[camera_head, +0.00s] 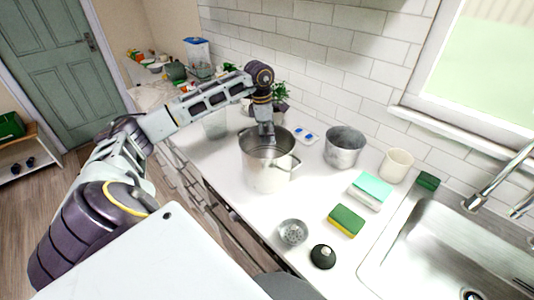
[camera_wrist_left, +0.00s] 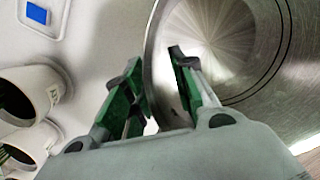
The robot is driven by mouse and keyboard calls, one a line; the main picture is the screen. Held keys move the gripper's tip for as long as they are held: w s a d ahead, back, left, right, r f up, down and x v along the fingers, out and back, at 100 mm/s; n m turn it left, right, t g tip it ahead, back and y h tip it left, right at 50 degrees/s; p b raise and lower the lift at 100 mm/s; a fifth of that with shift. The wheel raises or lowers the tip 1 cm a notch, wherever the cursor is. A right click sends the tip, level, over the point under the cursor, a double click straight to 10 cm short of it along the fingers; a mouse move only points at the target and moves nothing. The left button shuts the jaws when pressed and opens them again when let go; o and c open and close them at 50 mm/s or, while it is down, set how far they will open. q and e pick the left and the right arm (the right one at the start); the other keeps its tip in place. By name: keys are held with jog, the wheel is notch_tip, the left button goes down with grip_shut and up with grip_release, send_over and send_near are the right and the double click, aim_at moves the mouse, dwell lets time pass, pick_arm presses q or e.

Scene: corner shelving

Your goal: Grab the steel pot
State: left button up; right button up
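The steel pot (camera_head: 262,178), shiny with a side handle, stands upright on the white counter. My left gripper (camera_head: 267,132) reaches down at the pot's rim from above; the head view does not show its fingers clearly. In the left wrist view, the pot (camera_wrist_left: 235,45) fills the upper right, showing its inner wall and round bottom. The green-padded fingers of the left gripper (camera_wrist_left: 156,72) are apart there, one over the inside of the pot and one outside, with the rim between them. I cannot tell whether either finger touches the wall. My right gripper is not in view.
A grey metal pot (camera_head: 344,150) and a cream cup (camera_head: 396,166) stand to the right. A green-yellow sponge (camera_head: 346,220), a small strainer (camera_head: 292,232) and a black round object (camera_head: 323,256) lie in front. The sink (camera_head: 440,250) is at right, the tiled wall (camera_head: 330,50) behind.

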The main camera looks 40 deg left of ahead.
pick_arm(q)
grip_shut()
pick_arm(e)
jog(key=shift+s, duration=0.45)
pick_arm(q)
jog(key=shift+r, duration=0.15)
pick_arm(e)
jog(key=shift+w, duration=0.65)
pick_arm(q)
jog(key=shift+r, duration=0.1)
